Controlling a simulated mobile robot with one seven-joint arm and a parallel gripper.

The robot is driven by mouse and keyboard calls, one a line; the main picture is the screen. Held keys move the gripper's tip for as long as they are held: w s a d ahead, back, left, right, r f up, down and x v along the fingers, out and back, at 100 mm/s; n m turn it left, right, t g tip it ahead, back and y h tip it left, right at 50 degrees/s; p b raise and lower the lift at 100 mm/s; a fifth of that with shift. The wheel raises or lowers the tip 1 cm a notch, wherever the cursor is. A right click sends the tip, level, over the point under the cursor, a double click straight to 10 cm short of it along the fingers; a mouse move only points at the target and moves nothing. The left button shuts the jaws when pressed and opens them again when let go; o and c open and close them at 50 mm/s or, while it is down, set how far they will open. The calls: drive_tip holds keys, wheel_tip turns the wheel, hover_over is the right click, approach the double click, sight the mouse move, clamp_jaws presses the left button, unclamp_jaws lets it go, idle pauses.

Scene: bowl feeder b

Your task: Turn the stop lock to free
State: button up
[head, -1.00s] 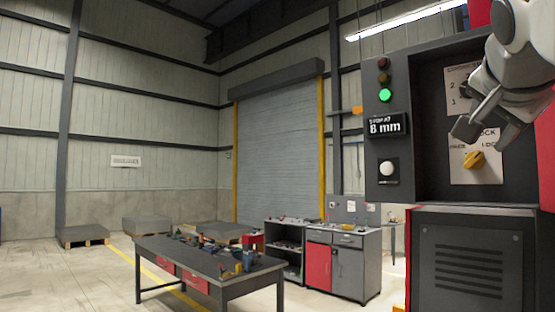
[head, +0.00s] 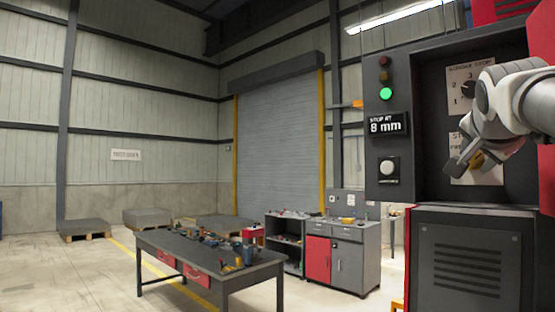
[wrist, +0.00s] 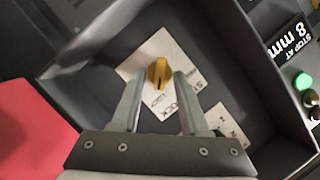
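The stop lock is a yellow knob (wrist: 159,73) on a white label plate (wrist: 133,66) inside a dark recessed box. In the wrist view the knob lies between and beyond my two open fingertips, apart from them as far as I can tell. In the head view my gripper (head: 455,163) is in front of the lock plate (head: 478,172) and hides much of it, with a bit of the yellow knob (head: 476,160) showing. The plate's lettering is partly covered, so I cannot read which position the knob points to.
A second dial plate (head: 469,84) with numbers sits above the lock. A sign reading "STOP AT 8 mm" (head: 388,124), a lit green lamp (head: 386,94) and a white push button (head: 389,168) are left of the recess. The recess walls (wrist: 228,45) surround my gripper.

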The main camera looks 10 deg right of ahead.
clamp_jaws()
idle(0.3)
drive_tip(key=n, duration=0.1)
drive_tip(key=n+g+h+p, duration=0.1)
drive_tip(key=shift+w+r+n+g, duration=0.1)
drive_tip(key=shift+r+n+g, duration=0.1)
drive_tip(key=shift+n+g, duration=0.1)
drive_tip(key=n, duration=0.1)
drive_tip(key=n+g, duration=0.1)
drive_tip(key=n+h+p, duration=0.1)
drive_tip(key=shift+w+a+g, duration=0.2)
drive_tip(key=shift+a+g, duration=0.05)
drive_tip(key=shift+g, duration=0.15)
drive_tip(key=n+g+h, duration=0.1)
drive_tip(key=n, duration=0.1)
drive_tip(key=n+h, duration=0.1)
drive_tip(key=shift+w+a+f+n+g, duration=0.1)
drive_tip(key=shift+w+a+n+g, duration=0.1)
drive_tip(key=shift+n+g, duration=0.2)
drive_tip(key=shift+w+a+f+n+g+h+b, duration=0.1)
drive_tip(key=shift+n+g+h+b, duration=0.35)
drive_tip(key=shift+n, duration=0.95)
drive_tip(key=shift+h, duration=0.45)
drive_tip(key=shift+o, duration=0.7)
unclamp_jaws()
